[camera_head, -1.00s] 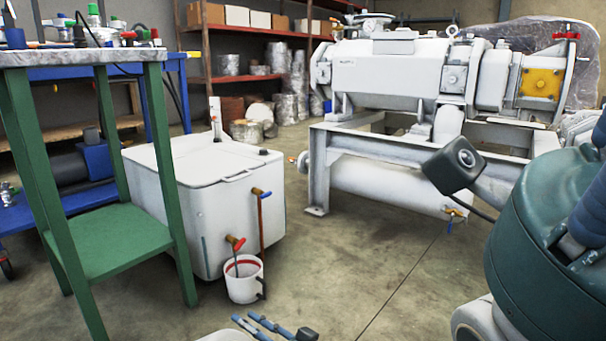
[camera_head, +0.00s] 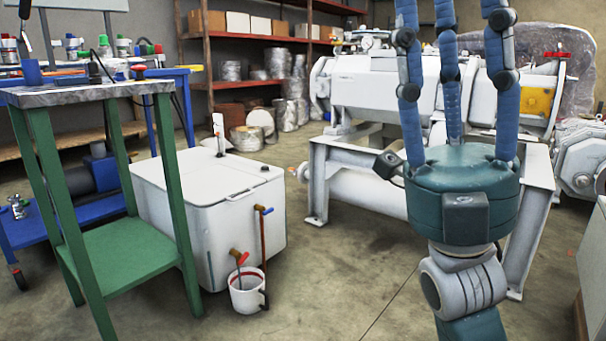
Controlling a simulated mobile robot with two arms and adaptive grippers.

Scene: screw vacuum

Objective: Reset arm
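My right gripper (camera_head: 452,20) stands upright in the right half of the head view. It has a dark green palm and blue fingers pointing up. The fingers are spread apart with nothing between them, and their tips reach the top edge of the picture. Its wrist comes up from the bottom edge. The gripper hides part of the large white vacuum machine (camera_head: 375,82) behind it; I see no contact between them. My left gripper is not in view.
A white tank (camera_head: 205,200) with a white bucket (camera_head: 248,292) in front is left of centre. Shelves (camera_head: 235,82) line the back. The middle floor is clear.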

